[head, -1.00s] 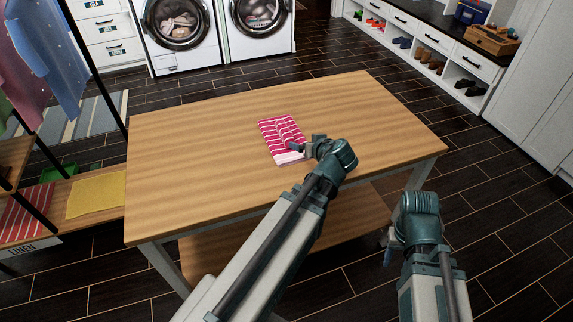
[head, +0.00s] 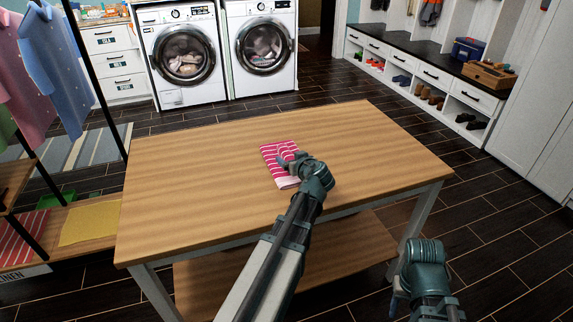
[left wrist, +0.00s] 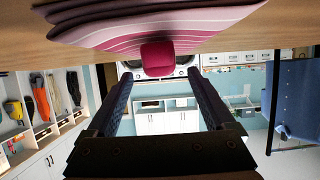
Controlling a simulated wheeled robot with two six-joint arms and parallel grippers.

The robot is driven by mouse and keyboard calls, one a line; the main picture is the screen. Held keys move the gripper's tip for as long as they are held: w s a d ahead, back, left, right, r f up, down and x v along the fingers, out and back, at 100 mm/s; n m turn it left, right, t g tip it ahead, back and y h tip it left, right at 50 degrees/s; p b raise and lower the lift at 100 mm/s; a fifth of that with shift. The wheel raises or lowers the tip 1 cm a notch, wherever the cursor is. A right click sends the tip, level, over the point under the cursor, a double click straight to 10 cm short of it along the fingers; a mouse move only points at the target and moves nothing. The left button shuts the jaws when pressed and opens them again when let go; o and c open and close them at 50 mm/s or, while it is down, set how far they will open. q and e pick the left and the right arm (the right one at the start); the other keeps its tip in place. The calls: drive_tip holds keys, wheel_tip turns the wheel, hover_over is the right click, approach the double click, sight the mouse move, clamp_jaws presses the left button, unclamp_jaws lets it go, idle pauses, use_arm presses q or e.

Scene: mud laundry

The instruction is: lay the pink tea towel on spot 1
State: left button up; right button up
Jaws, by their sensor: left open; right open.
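The pink tea towel (head: 279,151) with white stripes lies folded on the wooden table, near its middle. My left gripper (head: 289,160) is at the towel's near right part and hides some of it. In the left wrist view, which is upside down, the towel (left wrist: 150,32) fills the top, and a pink bulge of cloth shows between the tips of the two open fingers (left wrist: 158,75). My right gripper (head: 394,302) is low in front of the table, away from the towel, mostly hidden by its own wrist. I see no marking for spot 1.
The wooden table (head: 190,170) is otherwise bare, with a lower shelf (head: 330,250) beneath. A rack at the left has hanging clothes and a bench with a yellow cloth (head: 90,223) and a red striped cloth (head: 17,240). Washing machines (head: 262,48) stand behind.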

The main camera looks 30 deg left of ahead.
sight(286, 153)
use_arm(q)
drive_tip(key=shift+b+x, duration=0.85)
drive_tip(key=shift+x, duration=2.15)
drive_tip(key=shift+r, duration=0.25)
drive_tip(key=shift+c, duration=0.6)
clamp_jaws()
